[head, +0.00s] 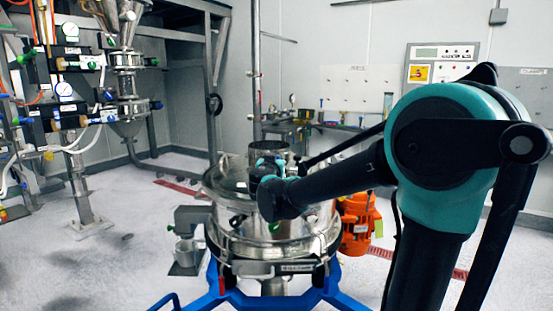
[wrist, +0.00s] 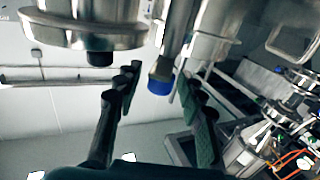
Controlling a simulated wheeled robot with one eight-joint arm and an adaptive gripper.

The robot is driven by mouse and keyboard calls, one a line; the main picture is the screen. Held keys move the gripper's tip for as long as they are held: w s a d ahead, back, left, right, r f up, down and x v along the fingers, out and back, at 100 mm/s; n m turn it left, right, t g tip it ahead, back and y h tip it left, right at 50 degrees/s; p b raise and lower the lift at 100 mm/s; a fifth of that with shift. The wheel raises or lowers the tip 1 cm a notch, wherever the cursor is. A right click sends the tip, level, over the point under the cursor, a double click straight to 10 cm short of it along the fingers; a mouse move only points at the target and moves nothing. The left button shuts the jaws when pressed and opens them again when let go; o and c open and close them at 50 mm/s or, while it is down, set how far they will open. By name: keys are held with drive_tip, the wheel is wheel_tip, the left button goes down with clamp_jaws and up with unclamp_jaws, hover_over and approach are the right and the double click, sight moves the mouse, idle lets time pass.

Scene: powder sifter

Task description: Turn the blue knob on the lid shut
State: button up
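The blue knob (wrist: 160,86) shows in the wrist view as a blue end on a grey steel stem that comes down from the top of the picture. My gripper (wrist: 160,82) is open, with one dark finger on each side of the knob and visible gaps to it. In the head view the round steel lid (head: 228,180) of the sifter lies under my arm's end. My arm hides the knob and most of my gripper there.
The sifter stands on a blue frame (head: 330,291). An orange motor (head: 357,222) is at its right and a small steel cup (head: 186,252) at its left. A rack of gauges and hoses (head: 65,90) stands at the far left. The floor between is clear.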

clamp_jaws()
drive_tip(key=shift+y, duration=0.3)
drive_tip(key=n+y, duration=0.2)
drive_tip(key=shift+d+y, duration=0.15)
drive_tip(key=shift+y, duration=0.25)
drive_tip(key=n+y, duration=0.3)
drive_tip(key=y, duration=0.2)
drive_tip(key=shift+n+y, duration=0.3)
drive_tip(key=shift+n, duration=0.1)
drive_tip(key=n+g+y, duration=0.3)
drive_tip(key=y, duration=0.2)
drive_tip(key=shift+w+n, duration=0.1)
drive_tip(key=shift+n, duration=0.2)
drive_tip(key=shift+n+g+y, duration=1.9)
drive_tip(key=shift+g+y, duration=0.2)
drive_tip(key=shift+g, duration=0.3)
